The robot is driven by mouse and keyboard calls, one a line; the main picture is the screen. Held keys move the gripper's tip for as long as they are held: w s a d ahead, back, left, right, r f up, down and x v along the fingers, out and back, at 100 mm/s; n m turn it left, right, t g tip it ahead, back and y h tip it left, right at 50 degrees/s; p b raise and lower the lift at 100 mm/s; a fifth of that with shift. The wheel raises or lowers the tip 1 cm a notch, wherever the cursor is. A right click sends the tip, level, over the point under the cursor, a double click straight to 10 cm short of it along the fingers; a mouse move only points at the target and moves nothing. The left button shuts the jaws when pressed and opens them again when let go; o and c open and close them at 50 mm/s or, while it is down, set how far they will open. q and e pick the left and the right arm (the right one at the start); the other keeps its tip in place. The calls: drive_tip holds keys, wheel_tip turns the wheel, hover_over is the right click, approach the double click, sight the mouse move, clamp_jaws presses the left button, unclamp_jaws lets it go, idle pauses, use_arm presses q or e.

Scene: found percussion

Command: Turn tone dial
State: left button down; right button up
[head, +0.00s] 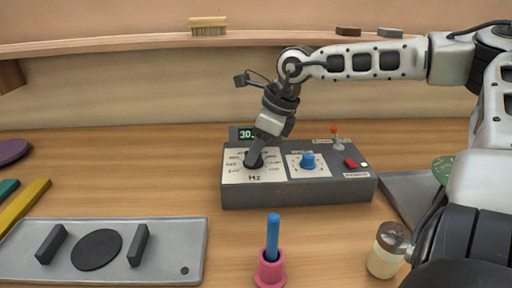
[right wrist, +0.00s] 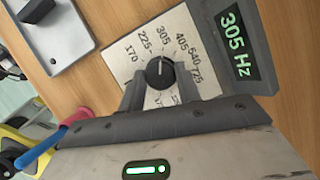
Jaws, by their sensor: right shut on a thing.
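The tone dial (right wrist: 160,70) is a round black knob on a white plate with numbers around it, on the left part of a grey box (head: 300,194). Its white pointer line is toward 305. The display (right wrist: 234,46) beside it reads 305 Hz in green. My right gripper (head: 254,161) reaches down onto the dial from above and hides most of it in the head view. In the right wrist view its two fingers stand on either side of the knob, shut on it. My left gripper is not in view.
The box also carries a blue knob (head: 308,161), an orange-tipped lever (head: 335,135) and a red button (head: 350,163). In front stand a pink holder (head: 269,270) with a blue stick and a shaker (head: 388,250). A grey tray (head: 190,240) lies front left.

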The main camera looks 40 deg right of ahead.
drive_tip(key=shift+f+m+h+b, duration=0.3)
drive_tip(key=shift+m+b, duration=0.5)
drive_tip(key=shift+b, duration=0.7)
drive_tip(key=shift+a+m+t+h+b, duration=0.1)
drive_tip(key=shift+m+t+h+b, duration=0.2)
drive_tip(key=shift+m+b, duration=0.6)
drive_tip(key=m+b, duration=0.1)
drive_tip(key=b, duration=0.2)
drive_tip(key=shift+r+m+h, duration=0.1)
drive_tip(key=shift+m+h, duration=0.3)
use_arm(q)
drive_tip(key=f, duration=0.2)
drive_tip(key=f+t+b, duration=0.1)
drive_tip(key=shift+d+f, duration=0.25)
use_arm(e)
drive_tip(key=shift+r+m, duration=0.1)
drive_tip(key=shift+m, duration=0.2)
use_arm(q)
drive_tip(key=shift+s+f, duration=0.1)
use_arm(e)
drive_tip(key=shift+r, duration=0.1)
drive_tip(key=o, duration=1)
